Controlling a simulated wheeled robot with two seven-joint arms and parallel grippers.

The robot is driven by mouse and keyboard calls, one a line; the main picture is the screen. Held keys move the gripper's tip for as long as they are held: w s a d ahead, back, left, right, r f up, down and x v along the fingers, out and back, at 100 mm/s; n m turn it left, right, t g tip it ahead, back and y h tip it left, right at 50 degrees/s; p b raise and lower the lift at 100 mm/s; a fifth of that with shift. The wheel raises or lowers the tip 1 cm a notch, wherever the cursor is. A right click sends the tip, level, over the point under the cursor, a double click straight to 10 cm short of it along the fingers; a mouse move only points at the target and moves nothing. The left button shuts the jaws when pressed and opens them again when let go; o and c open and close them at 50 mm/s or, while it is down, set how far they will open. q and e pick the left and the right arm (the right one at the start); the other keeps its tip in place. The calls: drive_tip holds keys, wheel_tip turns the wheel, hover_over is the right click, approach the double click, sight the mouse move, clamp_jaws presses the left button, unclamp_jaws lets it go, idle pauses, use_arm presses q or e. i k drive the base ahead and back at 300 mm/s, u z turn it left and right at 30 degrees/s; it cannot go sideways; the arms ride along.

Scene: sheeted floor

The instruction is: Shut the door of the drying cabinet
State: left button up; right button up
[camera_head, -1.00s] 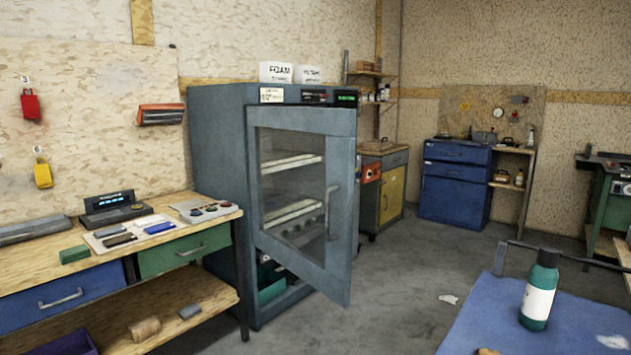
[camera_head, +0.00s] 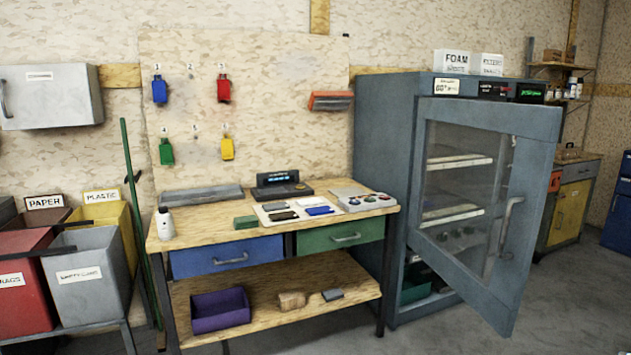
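The drying cabinet (camera_head: 386,150) is a tall blue-grey cabinet standing on the floor to the right of the workbench. Its door (camera_head: 535,160) has a glass window and stands partly open, swung out towards me and the right. The door handle (camera_head: 507,226) is a vertical bar on the door's right side. Shelves show through the glass, and a green bin (camera_head: 415,288) shows low inside through the gap under the window's left side. Neither of my grippers is in view.
A wooden workbench (camera_head: 210,242) with blue and green drawers stands left of the cabinet. Sorting bins (camera_head: 92,275) stand at the far left, with a green pole (camera_head: 135,190) beside them. Grey floor (camera_head: 575,290) is clear right of the door. White boxes (camera_head: 451,62) sit on the cabinet.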

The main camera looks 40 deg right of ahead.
sight(535, 128)
drive_tip(key=z, duration=2.3)
drive_tip(key=k, duration=0.3)
drive_tip(key=u, duration=1.15)
drive_tip(key=i, duration=1.55)
drive_tip(key=z, duration=0.65)
